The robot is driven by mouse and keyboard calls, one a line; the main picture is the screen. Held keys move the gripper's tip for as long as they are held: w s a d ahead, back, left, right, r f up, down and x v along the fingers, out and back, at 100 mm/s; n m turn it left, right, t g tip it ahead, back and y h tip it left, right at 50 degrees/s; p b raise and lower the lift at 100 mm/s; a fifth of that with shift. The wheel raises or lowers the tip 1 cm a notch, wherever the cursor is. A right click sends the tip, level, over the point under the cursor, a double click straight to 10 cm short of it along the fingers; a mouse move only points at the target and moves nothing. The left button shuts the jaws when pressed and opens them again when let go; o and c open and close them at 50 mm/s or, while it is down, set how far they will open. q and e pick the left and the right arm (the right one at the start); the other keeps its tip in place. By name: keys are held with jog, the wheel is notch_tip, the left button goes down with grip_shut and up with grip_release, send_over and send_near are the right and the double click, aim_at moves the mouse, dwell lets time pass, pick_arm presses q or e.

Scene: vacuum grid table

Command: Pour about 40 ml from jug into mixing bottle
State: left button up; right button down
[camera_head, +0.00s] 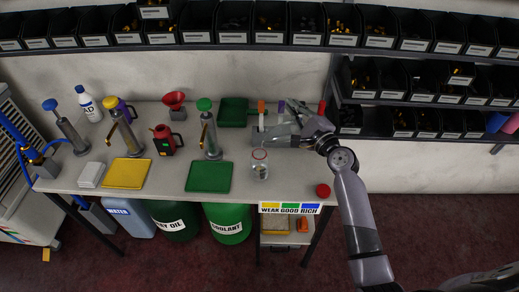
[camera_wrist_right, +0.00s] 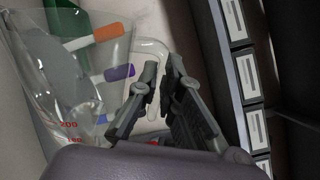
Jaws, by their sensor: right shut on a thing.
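My right gripper (camera_head: 296,128) is shut on the handle of the jug (camera_head: 270,138), a clear vessel that looks greyish and tilted to the left. The jug also shows in the right wrist view (camera_wrist_right: 62,88), with red graduation marks including 200. My right gripper (camera_wrist_right: 165,85) shows there with its fingers at the clear handle. The clear mixing bottle (camera_head: 260,170) stands open on the table, just below the jug in the head view, with a red ring at its mouth. I cannot tell the liquid level in either vessel. My left gripper is not in view.
A red cap (camera_head: 322,191) lies at the table's right front. A green mat (camera_head: 209,178) and a yellow mat (camera_head: 126,173) lie to the left, with pumps behind them. Several markers (camera_head: 262,107) stand behind the jug. Bin shelves (camera_head: 400,92) rise at the right.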

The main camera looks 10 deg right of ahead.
aim_at(302, 119)
jog(key=shift+r, duration=0.15)
jog(key=d+f+m, duration=0.1)
jog(key=d+m, duration=0.1)
jog(key=shift+w+f+m, duration=0.2)
jog(key=shift+f+m, duration=0.1)
jog(key=shift+f, duration=0.05)
jog(key=shift+w+d+m, duration=0.1)
jog(key=shift+d+m, duration=0.15)
jog(key=shift+m, duration=0.25)
jog(key=shift+d+f+m+b, duration=0.25)
jog(key=shift+f+m+b, duration=0.2)
jog(key=shift+f, duration=0.3)
jog(key=shift+w+d+f+m, duration=0.15)
jog(key=shift+d+f+m, duration=0.15)
jog(key=shift+m, duration=0.15)
jog(key=shift+a, duration=0.1)
dwell(0.3)
